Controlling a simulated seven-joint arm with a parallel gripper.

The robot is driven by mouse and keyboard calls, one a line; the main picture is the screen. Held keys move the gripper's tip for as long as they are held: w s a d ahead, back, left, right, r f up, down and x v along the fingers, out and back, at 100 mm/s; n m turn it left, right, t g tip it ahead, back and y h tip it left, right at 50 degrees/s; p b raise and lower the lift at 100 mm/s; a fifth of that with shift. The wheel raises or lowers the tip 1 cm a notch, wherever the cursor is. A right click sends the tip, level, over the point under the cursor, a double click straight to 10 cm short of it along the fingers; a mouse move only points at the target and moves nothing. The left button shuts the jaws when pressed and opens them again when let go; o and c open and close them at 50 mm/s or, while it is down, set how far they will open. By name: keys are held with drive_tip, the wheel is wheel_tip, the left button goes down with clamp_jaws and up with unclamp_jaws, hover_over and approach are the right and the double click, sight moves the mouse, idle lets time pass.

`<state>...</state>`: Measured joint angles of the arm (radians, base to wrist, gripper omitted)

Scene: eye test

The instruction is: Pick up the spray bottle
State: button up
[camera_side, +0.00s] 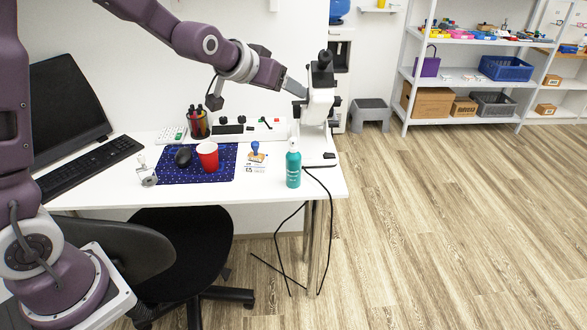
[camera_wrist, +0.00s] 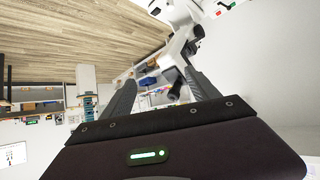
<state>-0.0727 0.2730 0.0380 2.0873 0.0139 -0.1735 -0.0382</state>
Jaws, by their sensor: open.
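The spray bottle (camera_side: 293,168), teal with a pale top, stands upright on the white desk (camera_side: 262,190) near its right front edge. My gripper (camera_side: 302,92) is high above the desk, up and slightly right of the bottle in the side view, and overlaps the white microscope (camera_side: 318,108). Whether it touches the microscope I cannot tell. In the wrist view my gripper (camera_wrist: 159,78) has its two dark fingers spread apart. Part of the microscope (camera_wrist: 180,48) shows by the right fingertip. I cannot make out the bottle in the wrist view.
Left of the bottle are a stamp (camera_side: 256,152) on a card, a red cup (camera_side: 208,157) and a dark mouse (camera_side: 183,157) on a blue mat (camera_side: 222,172). A pen holder (camera_side: 198,124) stands behind. A black cable (camera_side: 325,190) hangs over the desk edge beside the bottle.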

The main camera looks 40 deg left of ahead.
drive_tip(key=w+a+f+t, duration=0.2)
drive_tip(key=w+a+f, duration=0.2)
drive_tip(key=w+f, duration=0.65)
drive_tip(key=t+y, duration=0.1)
drive_tip(key=t, duration=0.2)
hover_over(289, 171)
drive_tip(key=x, duration=0.2)
drive_tip(key=f, duration=1.6)
drive_tip(key=shift+d, duration=0.3)
drive_tip(key=shift+t, duration=0.9)
drive_tip(key=s+f, duration=0.1)
drive_tip(key=f, duration=0.1)
drive_tip(key=s+f, duration=0.2)
drive_tip(key=f, duration=0.1)
drive_tip(key=shift+s+f, duration=0.25)
drive_tip(key=shift+f, duration=0.05)
drive_tip(key=w, duration=0.4)
drive_tip(key=w+a, duration=0.1)
drive_tip(key=w, duration=0.1)
drive_tip(key=shift+w, duration=0.4)
clamp_jaws()
